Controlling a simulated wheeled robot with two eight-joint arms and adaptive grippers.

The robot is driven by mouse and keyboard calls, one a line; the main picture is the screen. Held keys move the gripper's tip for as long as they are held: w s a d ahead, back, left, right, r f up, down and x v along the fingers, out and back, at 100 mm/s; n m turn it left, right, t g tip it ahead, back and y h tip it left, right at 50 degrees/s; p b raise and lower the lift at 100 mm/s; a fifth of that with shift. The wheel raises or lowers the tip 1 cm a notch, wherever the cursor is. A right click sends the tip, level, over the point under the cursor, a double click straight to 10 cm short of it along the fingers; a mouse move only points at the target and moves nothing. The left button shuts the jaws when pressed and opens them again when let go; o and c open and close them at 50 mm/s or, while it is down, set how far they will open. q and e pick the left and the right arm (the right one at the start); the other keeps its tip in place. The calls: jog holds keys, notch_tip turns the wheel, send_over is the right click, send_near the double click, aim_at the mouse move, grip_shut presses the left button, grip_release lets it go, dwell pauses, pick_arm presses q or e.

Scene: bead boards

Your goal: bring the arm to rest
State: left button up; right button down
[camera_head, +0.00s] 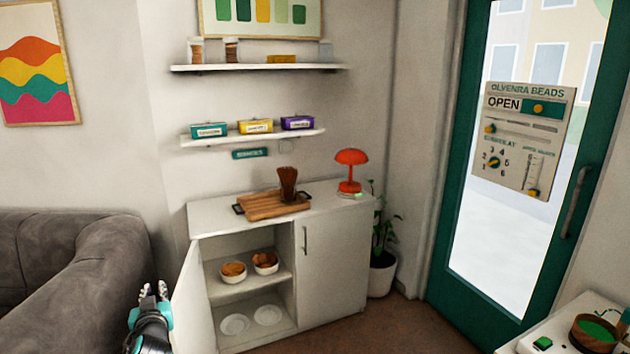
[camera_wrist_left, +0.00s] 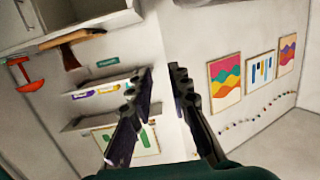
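My left gripper (camera_head: 155,289) is at the lower left of the head view, pointing up in front of the open left side of the white cabinet (camera_head: 335,265). In the left wrist view the two dark fingers of my left gripper (camera_wrist_left: 162,72) stand apart with nothing between them, so it is open and empty. Its fingertips touch nothing that I can see. My right gripper shows in neither view.
A grey sofa (camera_head: 105,240) stands at the left. The cabinet's open door (camera_head: 188,300) is close to my left gripper. Bowls (camera_head: 233,271) stand inside. A red lamp (camera_head: 351,165) and wooden board (camera_head: 270,206) are on top. A counter (camera_head: 515,345) is at the lower right.

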pick_arm(q)
jog(key=s+d+f+m+g+h, duration=0.1)
jog(key=s+d+f+g+h, duration=0.1)
jog(key=s+d, duration=0.5)
jog(key=s+d+f+m+g+h, duration=0.2)
jog(key=s+d+f, duration=0.3)
jog(key=s+d, duration=0.3)
jog(key=s+d+f+m+g+h, duration=0.2)
jog(key=s+d, duration=0.5)
jog(key=s, duration=0.6)
notch_tip(320, 180, down, 2)
jog(key=shift+s+d+g+h, duration=0.2)
jog(key=shift+d+g+h, duration=0.15)
jog(key=shift+g+h, duration=0.25)
jog(key=shift+a, duration=0.1)
